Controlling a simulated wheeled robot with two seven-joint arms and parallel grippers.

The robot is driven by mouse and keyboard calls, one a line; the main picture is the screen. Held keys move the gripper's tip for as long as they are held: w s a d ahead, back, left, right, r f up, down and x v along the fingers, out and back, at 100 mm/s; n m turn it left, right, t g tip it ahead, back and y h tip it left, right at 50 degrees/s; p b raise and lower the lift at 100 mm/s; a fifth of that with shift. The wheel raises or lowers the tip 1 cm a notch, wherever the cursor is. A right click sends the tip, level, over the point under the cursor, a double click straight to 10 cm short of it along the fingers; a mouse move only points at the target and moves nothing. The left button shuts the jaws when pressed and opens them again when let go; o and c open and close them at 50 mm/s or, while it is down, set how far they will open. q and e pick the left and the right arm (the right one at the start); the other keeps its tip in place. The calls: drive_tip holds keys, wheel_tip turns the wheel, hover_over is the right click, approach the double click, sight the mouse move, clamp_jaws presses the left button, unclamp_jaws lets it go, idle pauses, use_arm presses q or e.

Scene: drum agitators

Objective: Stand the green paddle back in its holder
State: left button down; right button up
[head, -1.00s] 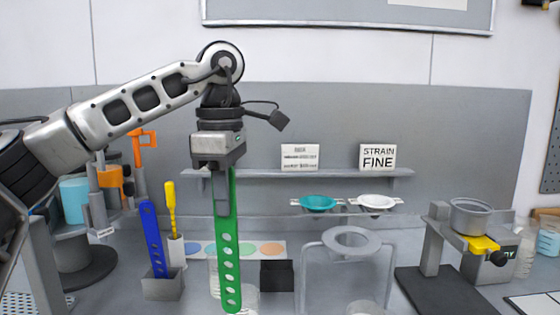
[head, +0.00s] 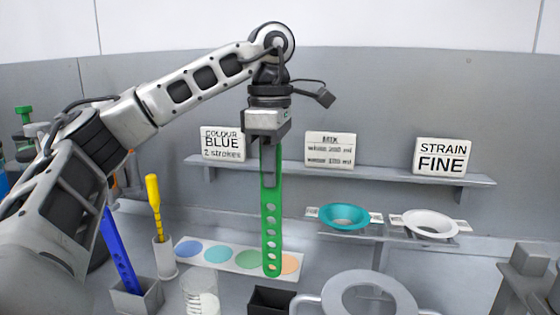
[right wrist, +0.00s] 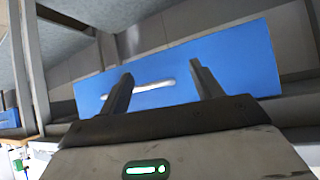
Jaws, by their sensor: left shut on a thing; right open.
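My left gripper (head: 268,180) is shut on the upper end of the long green paddle (head: 270,220), which has a row of holes. The paddle hangs upright, its lower end in front of the colour-spot strip in the head view. A dark open box (head: 272,300), which may be its holder, shows just below the paddle's tip, cut by the lower edge. A blue paddle (head: 118,252) leans in a similar grey holder (head: 138,298) at the left. My right gripper (right wrist: 161,75) is open and empty in the right wrist view, before a blue slotted panel (right wrist: 230,62).
A glass beaker (head: 199,294) stands left of the dark box. A yellow-handled tool (head: 154,200) stands in a white cup (head: 165,258). A grey ring stand (head: 372,294) is at the right. A shelf (head: 345,172) carries signs; teal (head: 344,216) and white (head: 430,223) strainers sit below it.

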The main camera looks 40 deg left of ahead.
use_arm(q)
wheel_tip(320, 180, down, 11)
drive_tip(key=b, duration=0.4)
drive_tip(key=shift+r+b, duration=0.15)
drive_tip(key=shift+b, duration=0.2)
use_arm(e)
drive_tip(key=shift+w+a+f, duration=0.15)
drive_tip(key=shift+a+f, duration=0.1)
drive_tip(key=shift+f, duration=0.25)
drive_tip(key=shift+w+a+f, duration=0.1)
drive_tip(key=shift+a+f, duration=0.1)
drive_tip(key=shift+f, duration=0.3)
use_arm(q)
drive_tip(key=c, duration=1.5)
unclamp_jaws()
drive_tip(key=shift+o, duration=0.2)
